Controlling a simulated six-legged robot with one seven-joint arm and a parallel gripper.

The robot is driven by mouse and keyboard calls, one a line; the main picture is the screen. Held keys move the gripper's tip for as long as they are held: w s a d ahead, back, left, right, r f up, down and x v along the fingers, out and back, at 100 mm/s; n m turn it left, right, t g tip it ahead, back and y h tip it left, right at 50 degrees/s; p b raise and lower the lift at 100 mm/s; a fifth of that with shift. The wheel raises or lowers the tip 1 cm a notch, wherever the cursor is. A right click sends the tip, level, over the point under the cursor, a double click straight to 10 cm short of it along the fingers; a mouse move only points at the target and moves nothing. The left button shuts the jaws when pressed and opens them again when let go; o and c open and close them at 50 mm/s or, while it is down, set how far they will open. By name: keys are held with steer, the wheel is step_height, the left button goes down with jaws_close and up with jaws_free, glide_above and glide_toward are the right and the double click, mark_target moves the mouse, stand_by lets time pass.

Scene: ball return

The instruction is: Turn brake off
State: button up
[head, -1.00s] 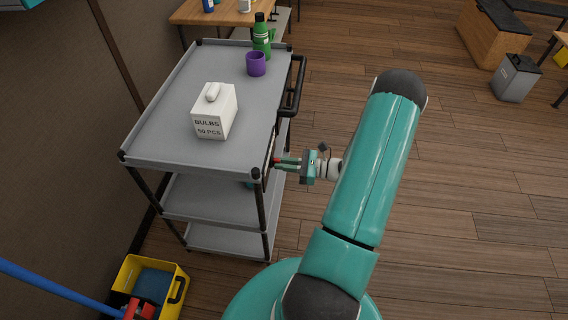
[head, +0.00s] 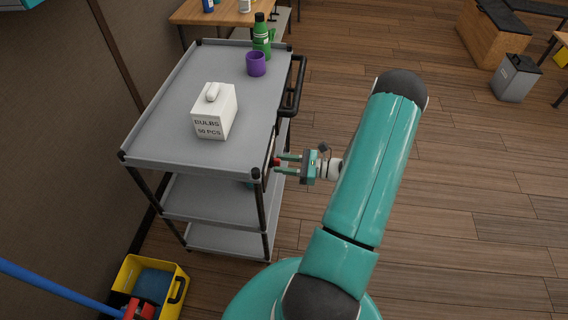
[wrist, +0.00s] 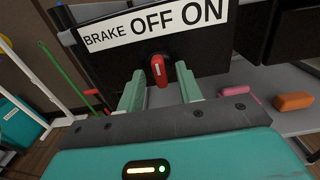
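The grey three-shelf trolley (head: 165,125) stands left of my arm in the head view. A dark panel on its side has a white label (wrist: 150,22) reading BRAKE OFF ON in the wrist view. A short red brake lever (wrist: 158,72) sits below the word OFF. It also shows as a small red spot in the head view (head: 276,161). My gripper (head: 280,164) is open at the trolley's near right corner. In the wrist view its two fingers (wrist: 160,82) stand apart on either side of the lever, with gaps showing. The lever's pivot is hard to make out.
A white bulbs box (head: 214,112), a purple cup (head: 256,64) and a green bottle (head: 262,38) stand on the trolley top. A black handle (head: 296,88) juts from its right side. A yellow bucket (head: 178,268) stands at lower left. The floor at right is mostly clear.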

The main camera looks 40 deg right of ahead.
steer(key=v, duration=1.3)
steer(key=shift+s+d, duration=0.2)
steer(key=shift+s, duration=0.1)
steer(key=w+a+r+n+g+h, duration=0.1)
steer(key=w+a+r+n+g, duration=0.3)
steer(key=a+r+n+g, duration=0.4)
steer(key=w+a+r+n+g+h, duration=0.1)
steer(key=w+a+r+n+g, duration=0.4)
steer(key=a+r, duration=0.6)
steer(key=s+a+r+n+t+h, duration=0.2)
steer(key=s+a+r+n+h, duration=0.2)
steer(key=a+r+n, duration=0.2)
steer(key=s+a+r+n+t+h, duration=0.2)
steer(key=s+a+r+n+h, duration=0.2)
steer(key=a+r+n, duration=0.3)
steer(key=a+n+h, duration=0.1)
steer(key=a+n, duration=0.1)
steer(key=a, duration=0.2)
steer(key=shift+s, duration=0.2)
steer(key=shift+d, duration=0.1)
